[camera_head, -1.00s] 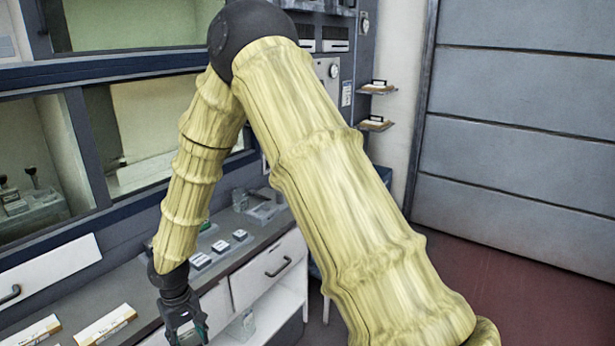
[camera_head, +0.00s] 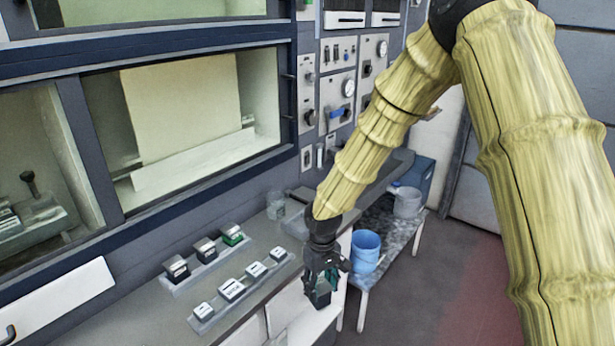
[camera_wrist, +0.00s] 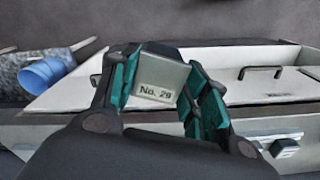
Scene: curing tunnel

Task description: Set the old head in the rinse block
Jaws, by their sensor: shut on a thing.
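My gripper (camera_head: 322,268) is shut on a small head in the head view, held just off the counter's front edge. In the wrist view my gripper (camera_wrist: 155,95) has its teal fingers on both sides of the head, whose pale face (camera_wrist: 158,80) reads "No. 29". On the counter, a rear holder (camera_head: 168,287) carries dark-bodied heads, one with green, and a front rail (camera_head: 201,327) carries several white labelled pieces. I cannot tell which fixture is the rinse block. Part of the held head is hidden by the fingers.
A clear jar (camera_head: 275,207) stands at the back of the counter. A blue bucket (camera_head: 365,250) and a grey bucket (camera_head: 407,202) stand on a low bench (camera_head: 388,262) at the right. The counter's near left (camera_head: 130,325) is bare. Glazed cabinets rise behind.

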